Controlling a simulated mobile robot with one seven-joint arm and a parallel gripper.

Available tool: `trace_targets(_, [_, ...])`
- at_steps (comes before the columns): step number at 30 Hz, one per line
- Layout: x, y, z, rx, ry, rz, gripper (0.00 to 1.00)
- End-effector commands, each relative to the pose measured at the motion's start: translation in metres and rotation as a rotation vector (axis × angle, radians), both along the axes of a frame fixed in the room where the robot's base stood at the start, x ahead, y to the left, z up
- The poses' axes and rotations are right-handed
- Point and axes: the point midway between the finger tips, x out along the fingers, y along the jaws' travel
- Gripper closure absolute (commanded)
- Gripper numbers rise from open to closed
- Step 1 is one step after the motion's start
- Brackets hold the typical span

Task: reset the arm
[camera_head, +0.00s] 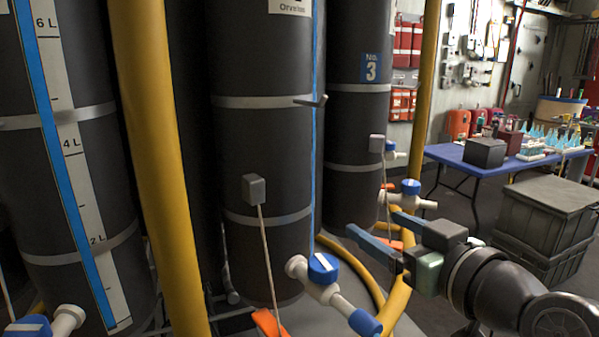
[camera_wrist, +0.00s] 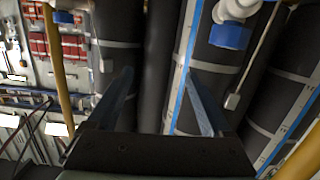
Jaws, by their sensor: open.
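My gripper (camera_head: 372,222) is in the right half of the head view, at the end of my arm, which comes in from the lower right. Its two blue-grey fingers point left toward the dark cylinders and stand apart, with nothing between them. In the wrist view my gripper (camera_wrist: 160,73) also shows open and empty, its fingers spread before dark cylinders. The fingers overlap the foot of the cylinder marked No. 3 (camera_head: 355,120) in the head view; I see no clear contact.
Tall dark cylinders with white valves, such as the blue-handled valve (camera_head: 323,268), fill the left and middle. Yellow pipes (camera_head: 160,150) run between them. A blue table (camera_head: 455,155) holds a dark box (camera_head: 484,152) and glassware. A grey crate (camera_head: 545,212) stands at the right.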

Motion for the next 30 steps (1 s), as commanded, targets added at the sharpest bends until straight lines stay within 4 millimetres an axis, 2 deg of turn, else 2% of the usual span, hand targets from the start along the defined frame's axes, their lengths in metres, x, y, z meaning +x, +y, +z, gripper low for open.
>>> trace_targets(1, [0.004, 0.023, 0.023, -0.008, -0.074, -0.05, 0.16])
trace_targets(3, [0.0, 0.045, 0.06, 0.002, -0.194, -0.132, 0.16])
trace_targets(5, [-0.012, 0.064, 0.094, 0.02, -0.314, -0.19, 0.16])
trace_targets(6, [-0.024, 0.076, 0.117, 0.041, -0.399, -0.221, 0.16])
trace_targets(9, [-0.064, 0.1, 0.168, 0.097, -0.599, -0.274, 0.16])
trace_targets(11, [-0.091, 0.111, 0.193, 0.133, -0.707, -0.292, 0.16])
trace_targets(15, [-0.161, 0.131, 0.238, 0.222, -0.941, -0.311, 0.16])
trace_targets(16, [-0.165, 0.13, 0.254, 0.228, -0.954, -0.316, 0.16])
trace_targets(18, [-0.16, 0.127, 0.278, 0.22, -0.941, -0.321, 0.16])
trace_targets(30, [-0.158, 0.127, 0.392, 0.216, -0.937, -0.32, 0.16])
